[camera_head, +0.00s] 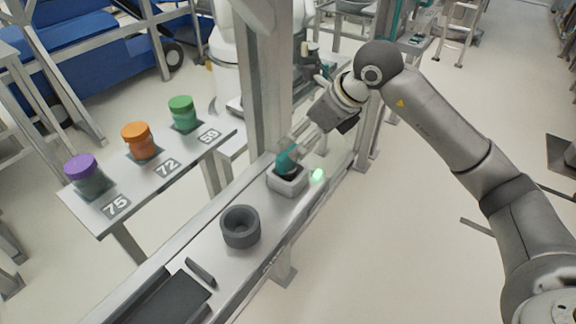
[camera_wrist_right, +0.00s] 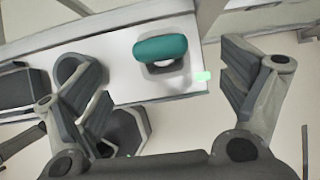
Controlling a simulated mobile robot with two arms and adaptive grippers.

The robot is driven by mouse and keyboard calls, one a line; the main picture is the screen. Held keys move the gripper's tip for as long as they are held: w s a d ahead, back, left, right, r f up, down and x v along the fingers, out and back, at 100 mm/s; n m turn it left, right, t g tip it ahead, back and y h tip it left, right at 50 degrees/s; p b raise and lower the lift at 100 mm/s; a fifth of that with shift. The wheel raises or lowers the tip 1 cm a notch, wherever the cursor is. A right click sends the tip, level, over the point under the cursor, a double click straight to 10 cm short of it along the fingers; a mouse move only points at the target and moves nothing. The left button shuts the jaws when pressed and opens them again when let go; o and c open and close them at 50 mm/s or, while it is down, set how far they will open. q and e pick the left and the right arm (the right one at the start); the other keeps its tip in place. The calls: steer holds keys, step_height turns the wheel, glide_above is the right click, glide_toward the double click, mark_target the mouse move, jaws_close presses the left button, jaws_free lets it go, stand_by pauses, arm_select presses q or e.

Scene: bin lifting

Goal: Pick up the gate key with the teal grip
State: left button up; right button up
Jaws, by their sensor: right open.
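The gate key's teal grip (camera_head: 287,160) stands up from a small grey block-shaped holder (camera_head: 288,182) on the narrow rail table. My right gripper (camera_head: 297,143) is just above and behind the teal grip in the head view and partly overlaps it. In the right wrist view the teal grip (camera_wrist_right: 160,48) lies ahead, between the lines of the two spread fingers. The right gripper (camera_wrist_right: 158,70) is open and empty, with visible space on both sides of the grip. The key's lower part is hidden. My left gripper is not in view.
A dark grey round cup (camera_head: 240,227) stands nearer on the rail table. A small green light (camera_head: 317,175) glows beside the holder. A grey post (camera_head: 264,85) rises close behind. A side shelf (camera_head: 140,182) holds purple-, orange- and green-lidded jars numbered 75, 72 and 59.

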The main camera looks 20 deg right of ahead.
mark_target(289, 151)
steer(key=x, duration=0.3)
steer(key=shift+w+a+f+p, duration=0.1)
steer(key=shift+a+f+p, duration=0.05)
steer(key=shift+f+p, duration=0.15)
steer(key=shift+w+a+f+p, duration=0.2)
steer(key=shift+f+p, duration=0.15)
steer(key=shift+f, duration=0.15)
steer(key=p+x, duration=0.1)
steer(key=x, duration=0.2)
steer(key=shift+f, duration=0.35)
steer(key=shift+w+f, duration=0.15)
steer(key=shift+f, duration=0.2)
steer(key=shift+c, duration=0.4)
steer(key=shift+r, duration=0.1)
steer(key=c, duration=1.2)
